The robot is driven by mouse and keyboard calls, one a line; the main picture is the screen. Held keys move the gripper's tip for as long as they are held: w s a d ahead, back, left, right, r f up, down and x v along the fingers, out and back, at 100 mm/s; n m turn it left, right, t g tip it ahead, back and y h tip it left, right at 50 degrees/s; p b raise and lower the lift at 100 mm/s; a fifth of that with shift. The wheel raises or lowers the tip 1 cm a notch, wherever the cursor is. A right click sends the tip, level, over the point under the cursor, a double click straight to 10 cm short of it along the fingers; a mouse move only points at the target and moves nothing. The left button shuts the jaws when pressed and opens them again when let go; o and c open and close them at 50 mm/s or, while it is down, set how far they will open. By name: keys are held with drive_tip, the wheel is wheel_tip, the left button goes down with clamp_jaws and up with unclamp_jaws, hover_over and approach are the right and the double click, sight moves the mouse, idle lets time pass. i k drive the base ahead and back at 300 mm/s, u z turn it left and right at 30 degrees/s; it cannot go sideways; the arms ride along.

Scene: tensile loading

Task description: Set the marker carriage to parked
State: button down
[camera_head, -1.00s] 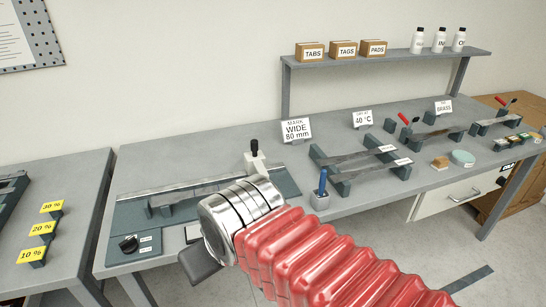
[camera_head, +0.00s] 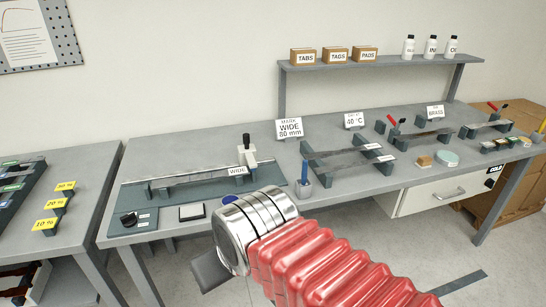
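The marker carriage (camera_head: 247,157) is a white block with a black upright handle. It sits at the right part of the rail (camera_head: 190,175) on the dark green marking base (camera_head: 130,202). A small label reading WIDE (camera_head: 237,171) shows just below the carriage. A black knob (camera_head: 129,219) with two small labels is at the base's left front. My arm, with a red ribbed sleeve and a silver wrist, reaches in from the lower right. Part of my gripper (camera_head: 210,270) shows as a dark grey piece below the wrist, in front of the bench edge. Its fingertips are hidden.
A sign (camera_head: 289,128) reads MARK WIDE 80 mm. A blue pen in a grey holder (camera_head: 304,185) stands right of the base. Racks with metal strips (camera_head: 350,158) lie farther right. A shelf (camera_head: 380,60) with boxes and bottles is behind. Yellow percent tags (camera_head: 56,205) stand on the left table.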

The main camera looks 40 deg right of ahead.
sight(247, 152)
drive_tip(key=k, duration=0.2)
drive_tip(key=z, duration=0.35)
drive_tip(key=i, duration=1.4)
drive_tip(key=u, duration=0.2)
